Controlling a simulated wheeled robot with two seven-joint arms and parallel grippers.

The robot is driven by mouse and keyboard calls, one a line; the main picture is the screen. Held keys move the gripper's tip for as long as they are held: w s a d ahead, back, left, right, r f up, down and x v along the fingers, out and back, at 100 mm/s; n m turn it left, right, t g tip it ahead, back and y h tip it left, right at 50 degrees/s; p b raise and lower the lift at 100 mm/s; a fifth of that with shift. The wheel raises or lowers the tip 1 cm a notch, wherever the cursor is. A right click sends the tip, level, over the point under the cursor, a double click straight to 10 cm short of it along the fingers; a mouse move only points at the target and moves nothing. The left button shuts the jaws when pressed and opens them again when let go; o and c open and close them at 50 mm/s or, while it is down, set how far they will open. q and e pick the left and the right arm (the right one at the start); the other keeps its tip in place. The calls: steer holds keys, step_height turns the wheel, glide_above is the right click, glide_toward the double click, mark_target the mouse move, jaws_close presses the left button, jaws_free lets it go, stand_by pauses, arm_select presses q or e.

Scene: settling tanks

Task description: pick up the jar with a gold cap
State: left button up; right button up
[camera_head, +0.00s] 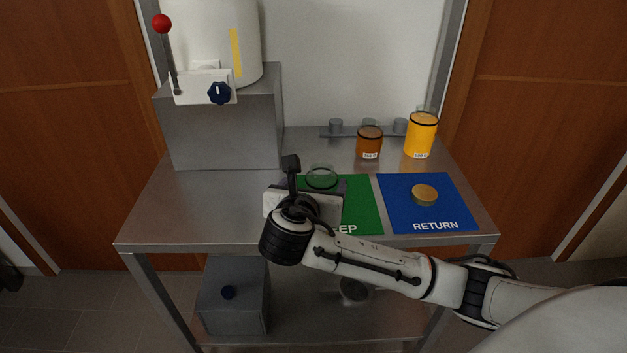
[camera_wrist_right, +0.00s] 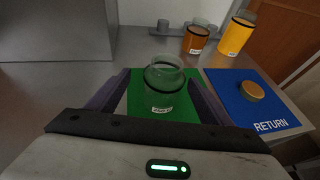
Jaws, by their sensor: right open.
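A round gold cap (camera_head: 425,193) lies flat on the blue RETURN mat (camera_head: 396,215); no jar body shows under it. It also shows in the right wrist view (camera_wrist_right: 252,91). An uncapped clear jar (camera_head: 322,179) with a dark band and white label stands on the green mat (camera_head: 362,205); its lower part is hidden in the head view. My right gripper (camera_head: 306,198) is open, low over the green mat. In the right wrist view the jar (camera_wrist_right: 164,88) shows between its spread purple fingers. I cannot tell whether they touch it. My left gripper is not in view.
An amber jar (camera_head: 369,147) and a taller orange jar (camera_head: 421,138) stand at the back right, before a grey rack (camera_head: 352,133). A metal block (camera_head: 222,130) bearing a white tank (camera_head: 215,35) fills the back left. The table's front left (camera_head: 190,222) is clear.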

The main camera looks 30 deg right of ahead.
steer(key=shift+w+d+f, duration=0.2)
steer(key=shift+w+d, duration=0.05)
steer(key=shift+d, duration=0.2)
steer(key=shift+w+d+f, duration=0.2)
steer(key=shift+d, duration=0.2)
steer(key=shift+w+d+f, duration=0.15)
steer(key=shift+w, duration=0.05)
steer(key=x, duration=0.4)
steer(key=shift+s+d+f, duration=0.1)
steer(key=shift+d+f, duration=0.05)
steer(key=shift+f, duration=0.2)
steer(key=shift+w+d+f, duration=0.15)
steer(key=shift+w, duration=0.1)
steer(key=c, duration=1.1)
steer(key=shift+c, duration=0.8)
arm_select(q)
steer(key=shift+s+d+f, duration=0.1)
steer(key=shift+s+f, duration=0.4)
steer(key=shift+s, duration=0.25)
